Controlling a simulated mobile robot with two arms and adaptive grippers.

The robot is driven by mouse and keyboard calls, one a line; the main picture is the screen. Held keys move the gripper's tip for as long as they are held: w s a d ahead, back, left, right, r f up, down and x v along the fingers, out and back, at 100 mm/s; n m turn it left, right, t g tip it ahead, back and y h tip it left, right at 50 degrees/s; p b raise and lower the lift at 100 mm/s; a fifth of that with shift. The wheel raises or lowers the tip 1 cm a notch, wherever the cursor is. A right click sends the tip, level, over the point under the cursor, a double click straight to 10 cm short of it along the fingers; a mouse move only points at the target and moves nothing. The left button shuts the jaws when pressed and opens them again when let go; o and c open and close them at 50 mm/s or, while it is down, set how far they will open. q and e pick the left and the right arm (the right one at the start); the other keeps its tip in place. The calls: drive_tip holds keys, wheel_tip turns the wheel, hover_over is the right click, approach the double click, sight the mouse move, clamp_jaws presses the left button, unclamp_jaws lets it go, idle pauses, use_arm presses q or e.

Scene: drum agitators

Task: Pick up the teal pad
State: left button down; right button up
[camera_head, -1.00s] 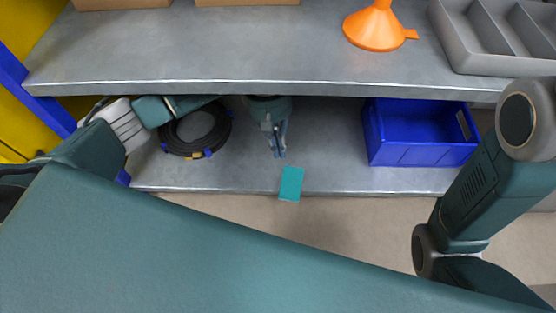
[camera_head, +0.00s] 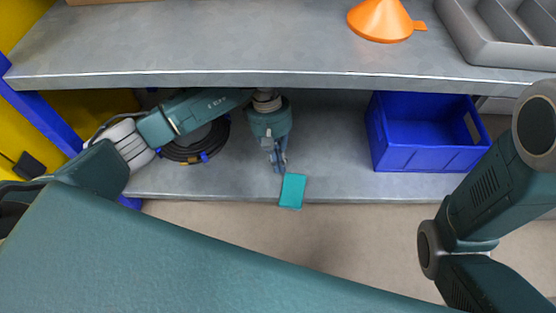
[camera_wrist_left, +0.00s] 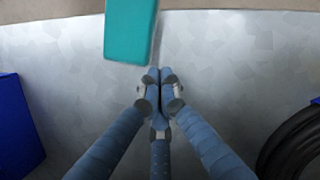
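The teal pad (camera_head: 292,191) lies flat on the lower shelf, its near end sticking out slightly past the front edge. It also shows at the top of the left wrist view (camera_wrist_left: 131,32). My left gripper (camera_head: 280,170) reaches in under the upper shelf and points down just behind the pad's back end. In the left wrist view its fingertips (camera_wrist_left: 159,76) are together with nothing between them, beside the pad's inner end and apart from it in the picture. My right gripper is not in view; only part of my right arm shows.
A blue crate (camera_head: 390,158) stands on the lower shelf to the right. A coiled black cable (camera_head: 190,151) lies to the left, partly behind my arm. The upper shelf (camera_head: 220,45) overhangs my left gripper and carries an orange funnel (camera_head: 382,20) and a grey tray (camera_head: 480,45).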

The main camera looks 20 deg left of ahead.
use_arm(q)
drive_tip(key=shift+s+d+r+p, duration=0.1)
drive_tip(key=shift+s+d+p, duration=0.2)
drive_tip(key=shift+s+d, duration=0.25)
